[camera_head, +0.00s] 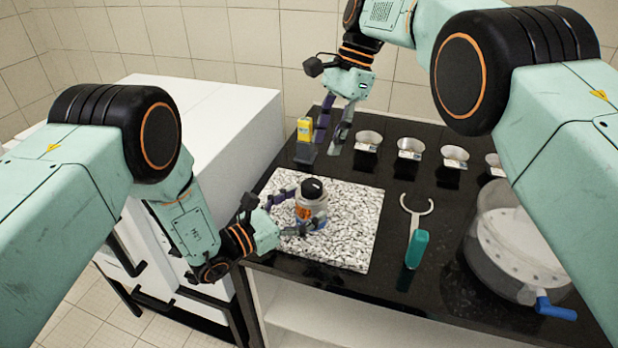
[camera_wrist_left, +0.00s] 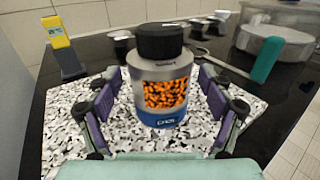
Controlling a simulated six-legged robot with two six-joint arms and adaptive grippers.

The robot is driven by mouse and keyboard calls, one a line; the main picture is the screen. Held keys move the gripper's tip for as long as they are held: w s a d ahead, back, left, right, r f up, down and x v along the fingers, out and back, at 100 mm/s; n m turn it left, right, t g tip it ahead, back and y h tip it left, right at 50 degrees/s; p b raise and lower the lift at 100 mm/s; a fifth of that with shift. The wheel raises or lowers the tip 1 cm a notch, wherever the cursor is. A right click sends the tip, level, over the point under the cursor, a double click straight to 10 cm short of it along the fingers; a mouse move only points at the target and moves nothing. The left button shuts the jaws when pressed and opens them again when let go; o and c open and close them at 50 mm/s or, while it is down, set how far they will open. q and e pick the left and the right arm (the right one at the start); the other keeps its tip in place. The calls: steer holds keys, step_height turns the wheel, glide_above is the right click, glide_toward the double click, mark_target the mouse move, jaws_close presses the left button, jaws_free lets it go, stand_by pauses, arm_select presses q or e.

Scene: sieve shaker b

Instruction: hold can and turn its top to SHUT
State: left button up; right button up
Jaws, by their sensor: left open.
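The can (camera_head: 311,203) stands upright on a speckled board (camera_head: 352,237). It has a black top (camera_head: 312,187), a grey body with an orange picture and a blue base. In the left wrist view the can (camera_wrist_left: 160,85) stands between the spread fingers, with its black top (camera_wrist_left: 160,41) above them. My left gripper (camera_head: 300,212) is open around the can's lower body, and gaps show on both sides in the wrist view. My right gripper (camera_head: 334,128) hangs above the back of the bench, away from the can, with its fingers apart and nothing between them. No SHUT mark is readable.
A yellow device on a dark stand (camera_head: 305,130) is at the back left. Several small metal cups (camera_head: 409,148) line the back. A wrench-like tool with a teal handle (camera_head: 417,247) lies right of the board. A large clear-lidded vessel (camera_head: 520,245) stands at the right.

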mark_target(325, 193)
arm_select(q)
steer(key=x, duration=0.5)
steer(key=shift+d+f, duration=0.1)
steer(key=shift+d, duration=0.05)
steer(key=shift+w+d, duration=0.3)
steer(key=shift+w, duration=0.05)
steer(key=shift+c, duration=0.3)
steer(key=shift+d, duration=0.1)
steer(key=c, duration=0.9)
jaws_close()
